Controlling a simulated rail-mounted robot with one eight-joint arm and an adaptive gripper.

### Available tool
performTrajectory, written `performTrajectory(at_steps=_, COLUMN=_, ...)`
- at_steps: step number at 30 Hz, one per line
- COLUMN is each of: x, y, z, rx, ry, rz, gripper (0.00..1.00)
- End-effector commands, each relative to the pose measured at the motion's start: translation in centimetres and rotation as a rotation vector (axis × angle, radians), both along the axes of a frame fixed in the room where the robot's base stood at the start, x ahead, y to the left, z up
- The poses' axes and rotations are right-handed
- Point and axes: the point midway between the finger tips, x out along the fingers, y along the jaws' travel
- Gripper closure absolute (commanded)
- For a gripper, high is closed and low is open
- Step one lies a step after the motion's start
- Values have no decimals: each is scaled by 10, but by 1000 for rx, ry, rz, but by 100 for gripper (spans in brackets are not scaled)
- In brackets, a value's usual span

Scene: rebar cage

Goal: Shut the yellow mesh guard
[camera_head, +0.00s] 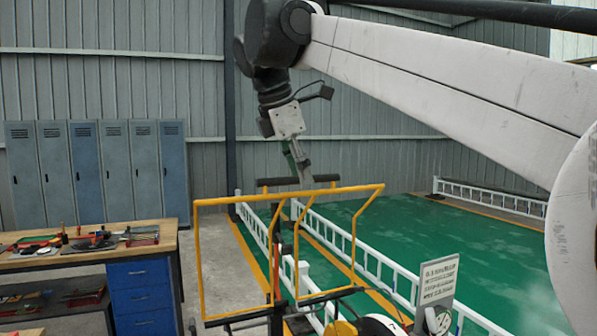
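The yellow guard (237,200) stands at the lower middle as an open frame of yellow tubes. Its left part looks upright and its right end bar slants. No mesh can be made out inside it. My gripper (301,174) hangs from the arm, pointing down, above the guard's top rail in the picture. Its tip overlaps a dark horizontal bar (318,178) just above that rail. I cannot tell whether they touch. The fingers are small and seen edge-on, so their opening is unclear.
A workbench (150,230) with tools and blue drawers stands at the left, before blue-grey lockers (85,165). White railings (380,265) border the green floor (480,240) at the right. A sign plate (437,281) stands at the lower right.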

Motion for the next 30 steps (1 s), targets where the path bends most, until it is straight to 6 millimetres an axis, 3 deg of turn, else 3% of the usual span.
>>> performTrajectory(at_steps=11, x=2, y=-2, z=-5, rx=0, ry=0, rz=0, gripper=67)
performTrajectory(at_steps=19, x=2, y=-2, z=-5, rx=0, ry=0, rz=0, gripper=100)
performTrajectory(at_steps=30, x=0, y=-1, z=-5, rx=1, ry=-2, rz=1, gripper=100)
